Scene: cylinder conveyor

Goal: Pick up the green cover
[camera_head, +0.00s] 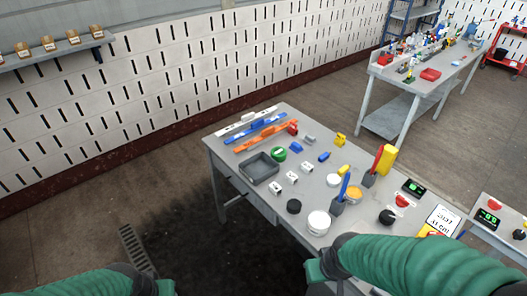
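The green cover (279,154) is a small round piece lying on the grey table (222,150), just behind the dark grey tray. My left gripper (164,287) shows only in part at the bottom left, in front of the table and well apart from the cover. My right gripper (314,272) is at the bottom middle, low by the table's front edge, also well apart from the cover. The fingers of both grippers are too hidden or small to tell open from shut.
The tray (259,168) stands beside the cover. Orange and blue bars (262,128) lie behind it.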

